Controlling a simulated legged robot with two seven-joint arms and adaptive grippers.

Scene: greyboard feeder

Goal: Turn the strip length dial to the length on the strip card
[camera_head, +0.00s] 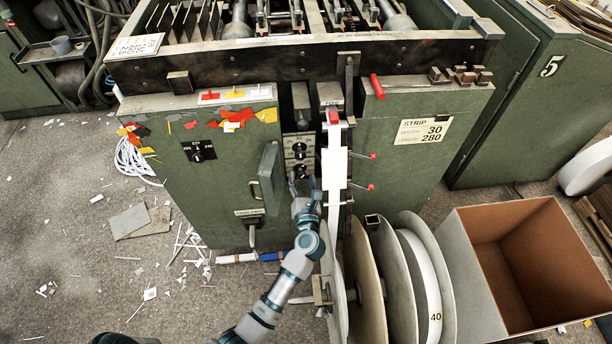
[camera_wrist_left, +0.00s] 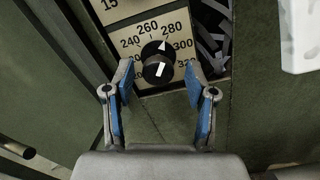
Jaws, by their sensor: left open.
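The strip length dial (camera_wrist_left: 157,64) is a round black knob on a pale scale plate marked 240 to 320 in the left wrist view. Its white pointer is up and slightly right, toward 280; I cannot tell if it is exactly on the mark. My left gripper (camera_wrist_left: 158,82) is open, with one blue-padded finger on each side just below the knob and gaps to both. In the head view the left gripper (camera_head: 302,186) is at the foot of the dial panel (camera_head: 287,148). The strip card (camera_head: 422,130) reads width 30, length 280. My right gripper is out of view.
A green door with a handle (camera_head: 268,178) stands left of the panel. A white strip (camera_head: 334,170) and red-tipped levers (camera_head: 362,187) are to its right. Large reels (camera_head: 390,280) and an open box (camera_head: 530,260) stand at lower right. Scraps litter the floor.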

